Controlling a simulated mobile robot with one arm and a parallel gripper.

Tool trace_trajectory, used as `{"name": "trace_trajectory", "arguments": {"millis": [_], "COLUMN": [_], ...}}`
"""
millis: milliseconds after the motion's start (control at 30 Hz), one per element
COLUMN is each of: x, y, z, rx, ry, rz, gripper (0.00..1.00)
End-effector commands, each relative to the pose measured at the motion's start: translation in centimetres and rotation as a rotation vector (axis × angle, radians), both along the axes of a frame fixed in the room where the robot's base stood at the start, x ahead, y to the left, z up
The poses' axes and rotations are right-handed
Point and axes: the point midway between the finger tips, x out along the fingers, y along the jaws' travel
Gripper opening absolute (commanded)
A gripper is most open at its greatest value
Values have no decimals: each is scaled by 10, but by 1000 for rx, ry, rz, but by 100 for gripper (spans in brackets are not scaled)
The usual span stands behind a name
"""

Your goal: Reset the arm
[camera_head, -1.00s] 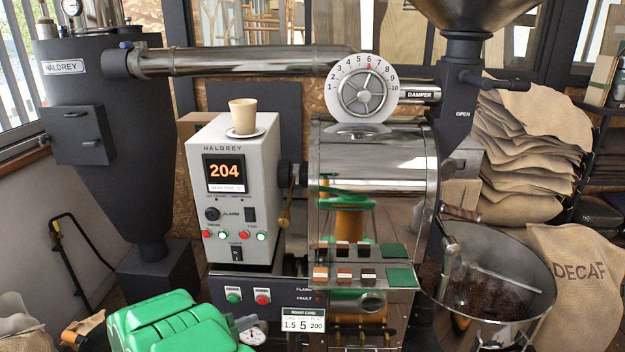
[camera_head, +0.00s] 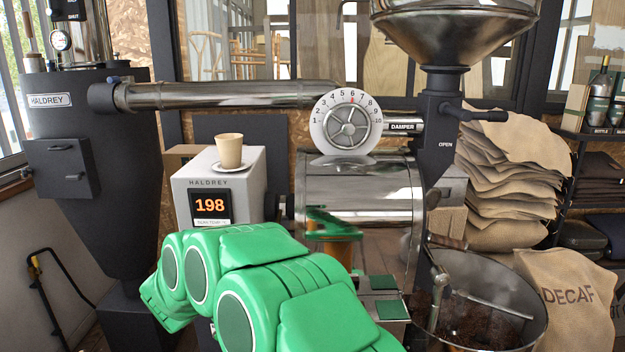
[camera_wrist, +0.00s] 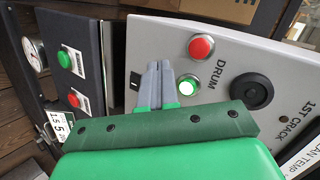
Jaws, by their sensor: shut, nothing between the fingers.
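My gripper (camera_wrist: 158,68) shows in the wrist view with its two grey fingers together and nothing between them. The fingertips are close to the grey control panel (camera_wrist: 150,28), beside the lit green DRUM button (camera_wrist: 188,85) and the red button (camera_wrist: 201,47). I cannot tell whether they touch the panel. In the head view my green arm (camera_head: 255,285) bends across the lower middle and covers the lower part of the roaster's control box (camera_head: 245,172). My gripper is hidden there. The display (camera_head: 210,207) reads 198.
A cup (camera_head: 229,150) stands on a saucer atop the box. Right of the arm are the metal drum (camera_head: 360,200) and the cooling bin (camera_head: 535,300) with dark beans. The damper dial (camera_head: 347,120) is above. A black knob (camera_wrist: 251,90) is right of my fingers.

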Motion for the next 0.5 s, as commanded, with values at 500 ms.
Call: {"name": "trace_trajectory", "arguments": {"millis": [500], "x": [-32], "y": [-38], "z": [86], "rx": [-35], "ry": [46], "rz": [387], "gripper": [0]}}
